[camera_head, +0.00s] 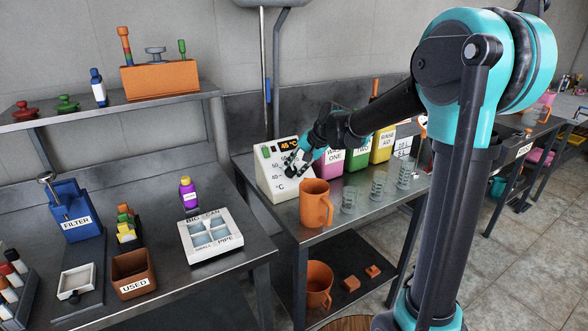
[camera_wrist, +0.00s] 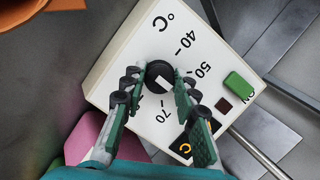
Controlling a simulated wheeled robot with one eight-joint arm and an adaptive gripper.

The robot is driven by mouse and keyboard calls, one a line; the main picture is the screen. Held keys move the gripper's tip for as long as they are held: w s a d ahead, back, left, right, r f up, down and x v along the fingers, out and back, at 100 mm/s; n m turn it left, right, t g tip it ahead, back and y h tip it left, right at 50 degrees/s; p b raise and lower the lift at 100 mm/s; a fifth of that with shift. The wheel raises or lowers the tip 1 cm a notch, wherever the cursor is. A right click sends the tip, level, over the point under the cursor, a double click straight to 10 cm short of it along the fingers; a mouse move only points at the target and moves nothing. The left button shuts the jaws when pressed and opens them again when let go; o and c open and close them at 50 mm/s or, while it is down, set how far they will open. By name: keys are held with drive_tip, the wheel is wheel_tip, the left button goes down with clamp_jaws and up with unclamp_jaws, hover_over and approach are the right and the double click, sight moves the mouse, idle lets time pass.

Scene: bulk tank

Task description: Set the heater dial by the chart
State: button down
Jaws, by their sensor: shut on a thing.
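The heater (camera_head: 280,190) is a cream box with a sloped face at the left end of the middle bench. Its small orange display (camera_head: 290,145) seems to read 45 °C. My gripper (camera_head: 296,162) reaches its face from the right. In the wrist view my gripper (camera_wrist: 160,80) is closed around the black round dial (camera_wrist: 157,70), one finger on each side. A white mark shows on the dial. The printed numbers 40, 50 and 70 are around it; my fingers partly cover the scale. I cannot make out a chart in either view.
The heater face also has a green switch (camera_wrist: 238,86) and a dark red square (camera_wrist: 223,106). An orange jug (camera_head: 315,205) stands just right of the heater, with clear beakers (camera_head: 376,187) beyond. Pink, green and yellow containers (camera_head: 382,147) stand behind.

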drive_tip(key=shift+d, duration=0.1)
drive_tip(key=c, duration=1.2)
unclamp_jaws()
drive_tip(key=v, duration=1.2)
